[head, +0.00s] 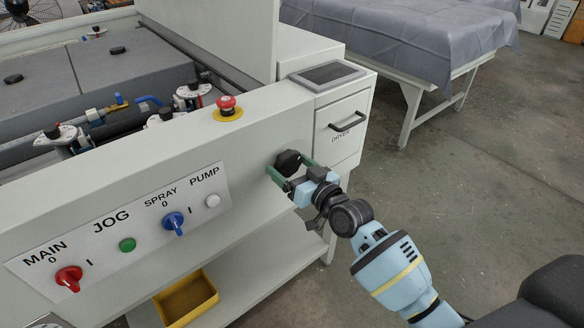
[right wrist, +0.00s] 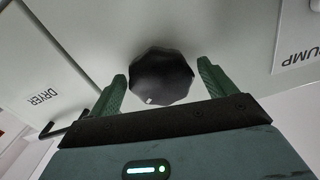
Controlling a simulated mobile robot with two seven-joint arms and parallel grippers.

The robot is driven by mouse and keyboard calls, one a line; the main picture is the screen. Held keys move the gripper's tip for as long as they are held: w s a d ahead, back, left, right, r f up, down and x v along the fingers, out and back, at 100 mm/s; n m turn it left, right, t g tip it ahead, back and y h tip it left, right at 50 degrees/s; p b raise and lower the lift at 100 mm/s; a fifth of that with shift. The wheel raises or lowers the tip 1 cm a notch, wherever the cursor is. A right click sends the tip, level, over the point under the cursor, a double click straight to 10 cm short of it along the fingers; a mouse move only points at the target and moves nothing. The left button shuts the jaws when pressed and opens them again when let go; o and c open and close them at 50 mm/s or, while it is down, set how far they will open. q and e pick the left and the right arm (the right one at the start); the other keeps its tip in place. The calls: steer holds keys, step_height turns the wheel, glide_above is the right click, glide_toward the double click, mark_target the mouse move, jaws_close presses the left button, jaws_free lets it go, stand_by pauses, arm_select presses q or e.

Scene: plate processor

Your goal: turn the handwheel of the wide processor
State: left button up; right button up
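The wide processor (head: 130,165) is a pale grey machine filling the left of the head view. Its handwheel is a black lobed knob (head: 288,162) on the front panel, right of the PUMP button. In the right wrist view the handwheel (right wrist: 160,75) lies between the two green fingers. My right gripper (head: 290,168) is open around the handwheel; in the right wrist view (right wrist: 162,82) gaps show between the fingers and the knob, so it is not gripped. My left gripper is in neither view.
A red emergency button (head: 228,103) stands on the ledge above the panel. The red MAIN switch (head: 69,278), green JOG button (head: 127,244) and blue SPRAY switch (head: 174,222) are to the left. The DRYER drawer handle (head: 347,122) juts out at right. A yellow bin (head: 186,297) sits below.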

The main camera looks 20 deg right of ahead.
steer(key=c, duration=0.9)
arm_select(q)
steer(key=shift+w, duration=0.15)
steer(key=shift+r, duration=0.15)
arm_select(e)
steer(key=shift+m, duration=0.4)
steer(key=shift+r+m+p, duration=0.1)
steer(key=shift+m+p, duration=0.3)
steer(key=shift+m, duration=0.5)
steer(key=m, duration=0.2)
steer(key=shift+a+m, duration=0.1)
steer(key=shift+m, duration=0.3)
steer(key=shift+m+p, duration=0.45)
steer(key=shift+m, duration=0.75)
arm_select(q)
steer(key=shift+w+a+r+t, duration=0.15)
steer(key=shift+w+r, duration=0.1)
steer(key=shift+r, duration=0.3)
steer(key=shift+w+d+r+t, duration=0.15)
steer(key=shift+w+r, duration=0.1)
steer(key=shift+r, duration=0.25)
arm_select(e)
steer(key=shift+m, duration=1.5)
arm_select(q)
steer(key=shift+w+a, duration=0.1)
